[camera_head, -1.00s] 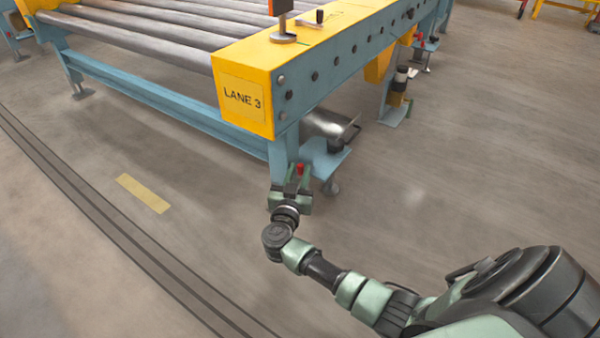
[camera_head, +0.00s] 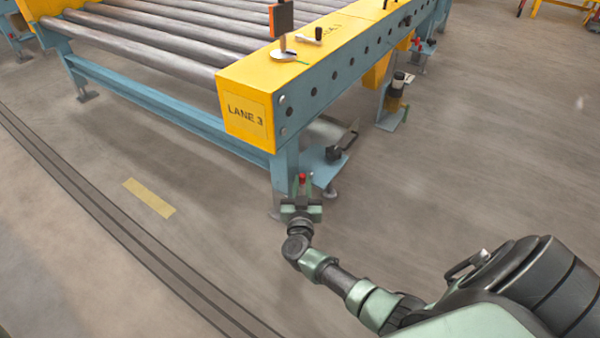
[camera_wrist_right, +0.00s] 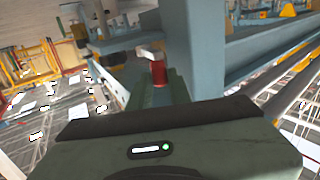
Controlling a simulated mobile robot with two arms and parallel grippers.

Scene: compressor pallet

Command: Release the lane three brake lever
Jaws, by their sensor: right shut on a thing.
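The yellow end block marked LANE 3 (camera_head: 247,112) tops the near corner of the roller conveyor, on a blue leg (camera_head: 284,172). A small red-tipped piece (camera_head: 302,177), which looks like the brake lever's grip, is beside this leg, low down. My right gripper (camera_head: 303,187) is shut on it. In the right wrist view, the red piece (camera_wrist_right: 158,72) with a pale metal end shows just beyond the gripper body, beside the blue leg (camera_wrist_right: 193,45). The gripper's housing hides part of the hold. My left gripper is not in view.
A blue foot plate (camera_head: 322,166) with a black bent bar (camera_head: 349,137) lies just right of the leg. A post with an orange plate (camera_head: 281,18) stands on the end block. The floor at right is open.

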